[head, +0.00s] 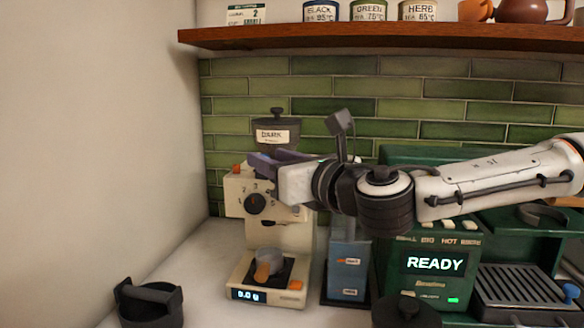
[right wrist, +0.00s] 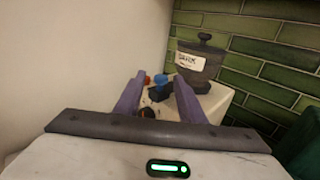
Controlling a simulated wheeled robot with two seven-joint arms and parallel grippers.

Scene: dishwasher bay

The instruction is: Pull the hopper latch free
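The dark hopper (head: 276,136) with a "DARK" label and a knobbed lid sits on top of the cream grinder (head: 301,233). In the right wrist view the hopper (right wrist: 200,64) stands just right of my fingers. My right gripper (head: 260,163) reaches in from the right at the grinder's top, below the hopper. In the wrist view its purple fingers (right wrist: 159,80) are spread apart. A small blue piece (right wrist: 161,79) and a dark piece (right wrist: 157,94) show between them; I cannot tell which is the latch or whether a finger touches it. My left gripper is out of view.
A small handled cup (head: 268,262) stands on the grinder's scale. A blue container (head: 348,270) and the green machine reading "READY" (head: 434,263) stand to the right. A black holder (head: 149,304) is at front left. A wooden shelf (head: 380,38) runs above; a wall closes the left.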

